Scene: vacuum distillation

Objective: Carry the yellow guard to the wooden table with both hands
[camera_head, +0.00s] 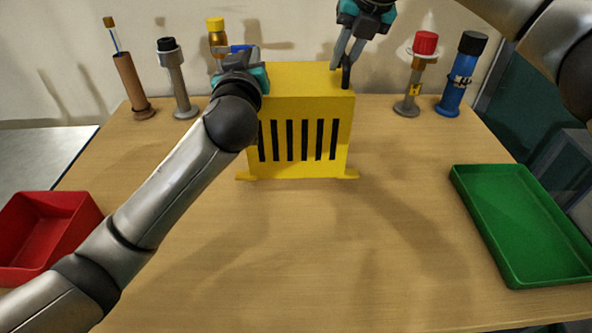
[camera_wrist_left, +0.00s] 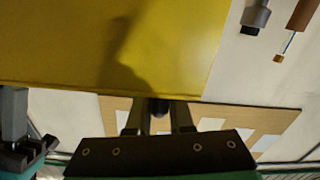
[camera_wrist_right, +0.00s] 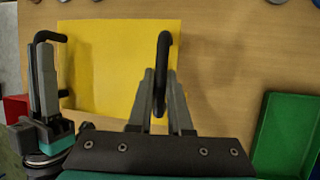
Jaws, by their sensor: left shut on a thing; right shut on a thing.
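The yellow guard (camera_head: 301,118) is a box with black vertical slots in its front and small feet. It stands upright at the middle back of the wooden table (camera_head: 300,250); its feet look at or very near the tabletop. My left gripper (camera_head: 240,65) is at its top left, its fingers largely hidden by my arm. The right wrist view shows the left gripper (camera_wrist_right: 45,85) at the guard's left black handle. My right gripper (camera_head: 347,62) is shut on the right black handle (camera_wrist_right: 163,70). The guard (camera_wrist_left: 120,45) fills the upper left wrist view.
A red bin (camera_head: 45,230) is at the left and a green tray (camera_head: 525,220) at the right. Stands and bottles line the back: a brown holder (camera_head: 132,85), a grey stand (camera_head: 178,80), a red-capped stand (camera_head: 415,75) and a blue bottle (camera_head: 460,75). The front middle is clear.

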